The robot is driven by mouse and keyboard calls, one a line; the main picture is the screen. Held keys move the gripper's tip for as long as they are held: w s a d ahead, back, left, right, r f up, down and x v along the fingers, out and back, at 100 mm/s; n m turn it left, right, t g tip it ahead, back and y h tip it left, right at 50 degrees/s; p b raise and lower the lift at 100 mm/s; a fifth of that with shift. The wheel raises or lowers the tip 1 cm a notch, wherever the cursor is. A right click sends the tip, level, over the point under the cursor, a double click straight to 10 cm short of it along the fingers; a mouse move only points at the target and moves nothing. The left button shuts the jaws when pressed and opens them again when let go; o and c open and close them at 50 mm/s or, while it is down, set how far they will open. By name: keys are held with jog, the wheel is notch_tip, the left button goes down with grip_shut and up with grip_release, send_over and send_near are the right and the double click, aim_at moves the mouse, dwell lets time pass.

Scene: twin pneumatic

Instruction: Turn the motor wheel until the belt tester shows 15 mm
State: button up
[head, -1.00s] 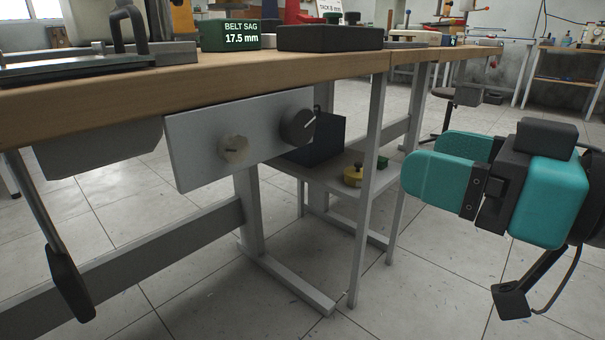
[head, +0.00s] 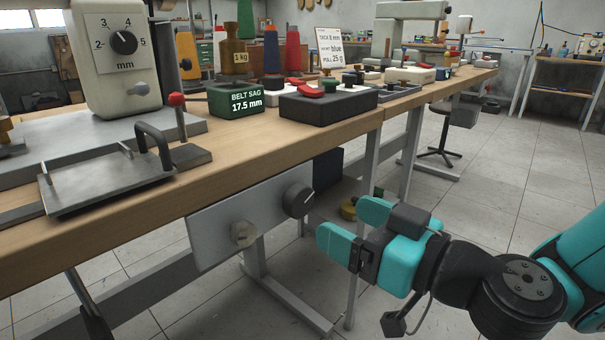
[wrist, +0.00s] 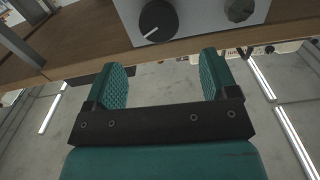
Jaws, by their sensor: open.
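The belt tester (head: 236,101) is a green box on the bench, and its display reads "BELT SAG 17.5 mm". Below the bench edge hangs a grey panel (head: 212,222) with two round controls. Which one is the motor wheel is not labelled. My gripper (head: 346,228) is open and empty, to the right of the dark knob and apart from it. In the wrist view, the dark knob (wrist: 158,20) shows beyond the open fingers (wrist: 164,80).
A sewing-machine-like body with a mm dial (head: 124,42) and a metal plate (head: 105,185) stand on the bench at left. A black box (head: 328,106) sits right of the tester. A bench leg (head: 363,240) stands close behind my gripper. Open floor lies at right.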

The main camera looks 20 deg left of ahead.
aim_at(304, 200)
jog(key=p+x, duration=0.3)
jog(key=x, duration=0.5)
jog(key=shift+w+a, duration=0.2)
jog(key=shift+a, duration=0.15)
jog(key=c, duration=0.9)
